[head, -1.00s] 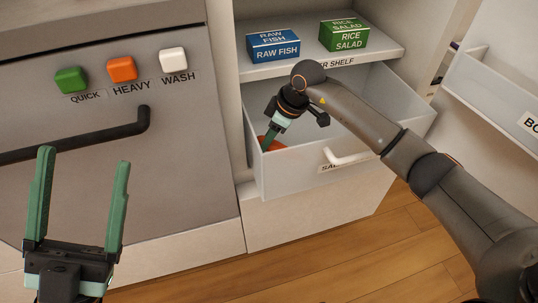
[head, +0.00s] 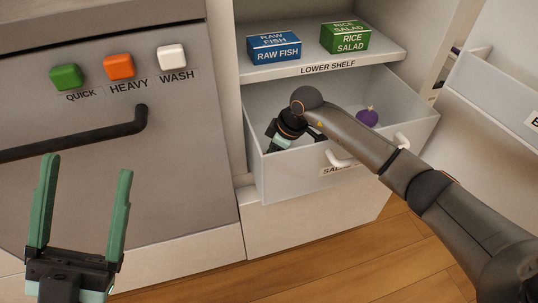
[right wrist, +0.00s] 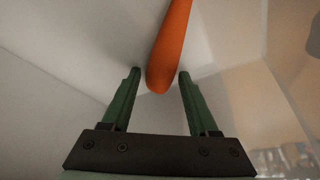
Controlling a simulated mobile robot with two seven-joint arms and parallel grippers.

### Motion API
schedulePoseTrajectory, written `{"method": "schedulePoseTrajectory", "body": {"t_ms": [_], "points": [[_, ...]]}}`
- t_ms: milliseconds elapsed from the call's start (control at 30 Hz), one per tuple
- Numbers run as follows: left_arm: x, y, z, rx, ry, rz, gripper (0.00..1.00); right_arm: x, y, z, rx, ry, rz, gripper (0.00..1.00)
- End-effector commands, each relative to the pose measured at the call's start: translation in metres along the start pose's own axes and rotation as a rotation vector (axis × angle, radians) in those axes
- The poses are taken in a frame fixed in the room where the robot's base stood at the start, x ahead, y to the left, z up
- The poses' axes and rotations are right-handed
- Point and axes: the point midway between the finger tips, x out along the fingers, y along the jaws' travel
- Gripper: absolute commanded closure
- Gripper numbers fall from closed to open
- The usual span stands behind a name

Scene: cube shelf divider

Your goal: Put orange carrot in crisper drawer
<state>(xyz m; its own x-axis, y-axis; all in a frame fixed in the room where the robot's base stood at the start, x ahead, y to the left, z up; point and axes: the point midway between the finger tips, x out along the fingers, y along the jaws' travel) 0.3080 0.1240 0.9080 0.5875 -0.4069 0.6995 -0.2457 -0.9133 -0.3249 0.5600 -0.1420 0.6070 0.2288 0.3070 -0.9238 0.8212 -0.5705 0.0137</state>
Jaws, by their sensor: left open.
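The orange carrot (right wrist: 168,45) shows in the right wrist view, its blunt end between my right gripper's two green fingers (right wrist: 158,75), with a gap on each side. That gripper is open. In the head view the right gripper (head: 276,146) reaches down inside the pulled-out crisper drawer (head: 290,175), near its left end. The carrot does not show in the head view, where the drawer's front and my arm block the sight. My left gripper (head: 84,185) is open and empty, in front of the grey appliance at the lower left.
A purple vegetable (head: 367,117) lies in the drawer's right part. A blue raw fish box (head: 274,47) and a green rice salad box (head: 344,38) stand on the lower shelf (head: 325,67) above. A door bin (head: 500,92) is at right. The dishwasher handle (head: 80,136) juts out at left.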

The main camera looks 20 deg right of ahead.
Motion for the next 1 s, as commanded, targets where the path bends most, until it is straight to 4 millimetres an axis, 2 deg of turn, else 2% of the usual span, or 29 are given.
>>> {"method": "schedulePoseTrajectory", "body": {"t_ms": [100,333,433,567,900,933,1000], "points": [[0.000,0.000,0.000,0.001,0.000,0.001,0.20,0.000,0.000,0.000,0.000,0.000,0.000,0.27],[0.000,0.000,0.000,0.001,0.000,0.001,0.20,-0.001,0.000,-0.001,0.000,0.001,0.000,0.27],[0.002,-0.001,-0.002,0.003,-0.001,0.002,0.20,-0.008,0.000,-0.002,-0.001,0.001,0.001,0.27],[0.009,-0.004,-0.009,0.015,0.001,0.005,0.20,-0.031,0.001,-0.002,-0.002,0.002,0.003,0.27],[0.026,-0.015,-0.026,0.061,0.005,0.004,0.20,-0.107,0.001,-0.002,-0.001,0.001,0.003,0.27],[0.025,-0.015,-0.023,0.057,-0.007,-0.004,0.20,-0.107,0.000,-0.002,-0.001,0.001,0.001,0.27],[0.020,-0.016,-0.002,0.038,-0.085,-0.016,0.20,-0.113,0.000,-0.002,0.000,0.000,0.001,0.27]]}}
